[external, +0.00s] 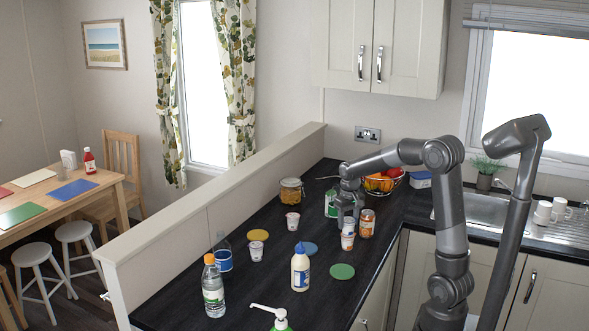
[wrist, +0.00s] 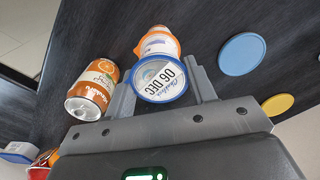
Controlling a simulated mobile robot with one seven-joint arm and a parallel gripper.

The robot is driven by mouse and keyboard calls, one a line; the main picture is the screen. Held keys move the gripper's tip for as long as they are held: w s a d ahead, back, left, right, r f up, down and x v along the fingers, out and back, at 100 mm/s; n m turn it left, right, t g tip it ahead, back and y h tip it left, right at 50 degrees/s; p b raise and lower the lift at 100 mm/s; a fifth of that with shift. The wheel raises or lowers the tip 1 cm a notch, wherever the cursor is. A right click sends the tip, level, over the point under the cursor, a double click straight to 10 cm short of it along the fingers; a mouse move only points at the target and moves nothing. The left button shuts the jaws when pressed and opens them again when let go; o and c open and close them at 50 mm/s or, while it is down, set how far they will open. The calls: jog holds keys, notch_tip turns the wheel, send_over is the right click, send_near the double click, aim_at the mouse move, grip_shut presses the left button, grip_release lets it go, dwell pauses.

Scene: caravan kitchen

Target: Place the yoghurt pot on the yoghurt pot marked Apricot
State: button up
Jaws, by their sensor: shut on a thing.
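My gripper (external: 347,207) points down over the counter and is shut on a yoghurt pot (external: 348,224). In the wrist view the pot's white, blue-rimmed lid (wrist: 161,80), printed "06 DEC", sits between the two fingers (wrist: 162,92). Directly under the held pot stands another yoghurt pot (external: 348,241) with orange on its side. In the wrist view an orange-and-white pot side (wrist: 158,42) shows beyond the lid. The two pots look lined up; I cannot tell whether they touch. Two more pots stand to the left, one farther back (external: 293,222), one nearer (external: 256,251). No flavour name is readable.
An orange-labelled can (external: 366,224) stands close right of the pots and shows large in the wrist view (wrist: 92,90). A blue disc (external: 309,249) and a green disc (external: 342,271) lie nearby. A squeeze bottle (external: 300,268) stands in front. A fruit basket (external: 383,182) is behind.

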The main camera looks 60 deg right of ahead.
aim_at(348, 220)
jog(key=o, duration=1)
jog(key=shift+f, duration=0.1)
jog(key=shift+o, duration=0.2)
notch_tip(348, 220, up, 12)
jog(key=s+a+f+n+t, duration=0.3)
jog(key=s+a+n+t, duration=0.2)
jog(key=s+a, duration=1.3)
jog(key=shift+s+a+f+n+t, duration=0.15)
jog(key=shift+s+a+n+t, duration=0.15)
jog(key=shift+a+n, duration=0.7)
jog(key=shift+a, duration=0.1)
